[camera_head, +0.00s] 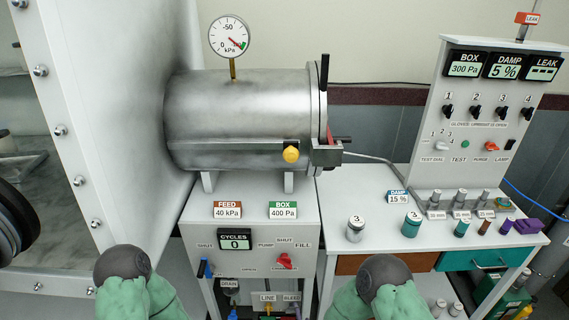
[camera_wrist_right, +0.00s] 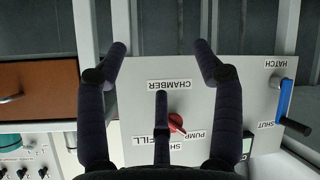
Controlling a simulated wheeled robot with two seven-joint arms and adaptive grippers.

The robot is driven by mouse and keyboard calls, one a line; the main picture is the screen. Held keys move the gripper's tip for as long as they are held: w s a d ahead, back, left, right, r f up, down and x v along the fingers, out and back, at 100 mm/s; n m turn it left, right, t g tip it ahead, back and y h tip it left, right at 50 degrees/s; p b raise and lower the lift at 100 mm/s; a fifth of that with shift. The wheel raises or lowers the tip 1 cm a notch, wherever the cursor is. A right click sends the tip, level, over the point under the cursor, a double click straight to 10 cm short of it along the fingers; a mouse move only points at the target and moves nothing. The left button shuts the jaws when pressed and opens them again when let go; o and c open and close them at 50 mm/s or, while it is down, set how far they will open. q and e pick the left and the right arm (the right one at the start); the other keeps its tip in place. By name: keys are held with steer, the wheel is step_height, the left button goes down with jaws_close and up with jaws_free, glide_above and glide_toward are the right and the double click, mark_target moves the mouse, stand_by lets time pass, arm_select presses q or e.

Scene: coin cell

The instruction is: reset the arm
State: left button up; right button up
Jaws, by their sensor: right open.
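My right gripper (camera_wrist_right: 161,52) shows in the right wrist view with its dark fingers spread apart and nothing between the tips. Behind the fingers is the white control panel (camera_wrist_right: 230,95), seen upside down, with a red knob (camera_wrist_right: 176,122) between the fingers in the picture. I cannot tell the gap between fingers and knob. In the head view, my left arm (camera_head: 135,295) and my right arm (camera_head: 385,300) come up from the bottom edge, green with dark rounded parts. Neither gripper's fingers can be made out there. The left gripper is not seen.
A steel chamber (camera_head: 240,120) with a gauge (camera_head: 229,37) stands above the panel cabinet (camera_head: 250,235). The cabinet carries a blue lever (camera_head: 206,268) and red knob (camera_head: 286,261). At right, a table (camera_head: 460,225) holds jars and a test console (camera_head: 485,130).

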steer(key=s+d+f+m+g, duration=0.2)
steer(key=s+m+g, duration=0.1)
steer(key=s, duration=0.4)
steer(key=s+d+f+m+g+y, duration=0.1)
steer(key=s+f+m+g, duration=0.2)
steer(key=s, duration=0.4)
steer(key=s+d+f+m+g+y, duration=0.1)
steer(key=s+d+f+m+g, duration=0.1)
steer(key=s+m+g, duration=0.2)
steer(key=s, duration=0.3)
steer(key=shift+d+f+g, duration=0.15)
steer(key=shift+d+g, duration=0.15)
steer(key=shift+d, duration=0.05)
